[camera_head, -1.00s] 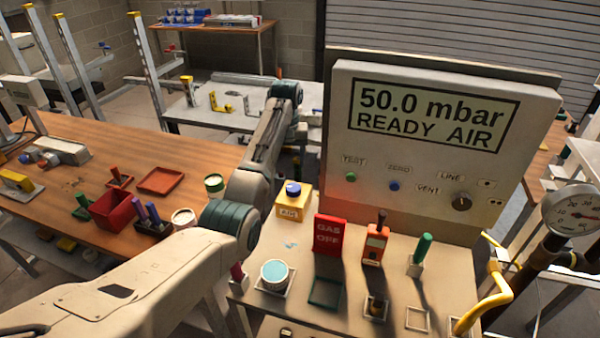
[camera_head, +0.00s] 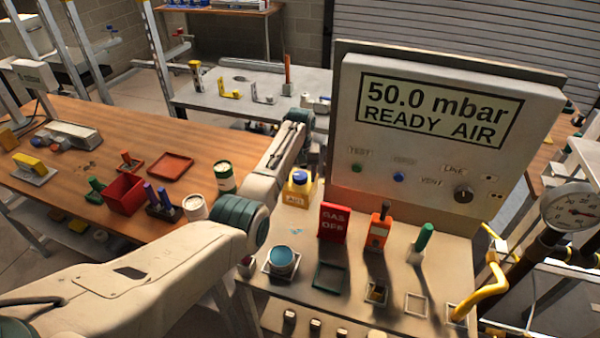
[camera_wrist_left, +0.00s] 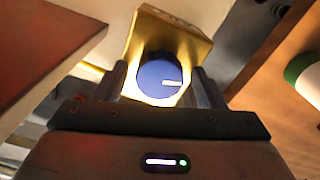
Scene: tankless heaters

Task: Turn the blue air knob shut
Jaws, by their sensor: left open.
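The blue air knob (camera_head: 300,177) sits on top of a yellow box marked AIR (camera_head: 297,194) on the bench, left of the red GAS OFF sign. In the left wrist view the round blue knob (camera_wrist_left: 160,75) shows a white mark pointing right, on the yellow box (camera_wrist_left: 190,40). My left gripper (camera_wrist_left: 163,88) is open, with one finger on each side of the knob; I cannot tell whether they touch it. In the head view my left arm reaches over behind the box, and its fingers are mostly hidden. My right gripper is out of view.
The panel (camera_head: 440,130) reads 50.0 mbar READY AIR and stands right of the box. The red GAS OFF sign (camera_head: 334,222) and a blue-topped round knob (camera_head: 282,258) are close by. A wooden table (camera_head: 120,150) with a red bin lies left.

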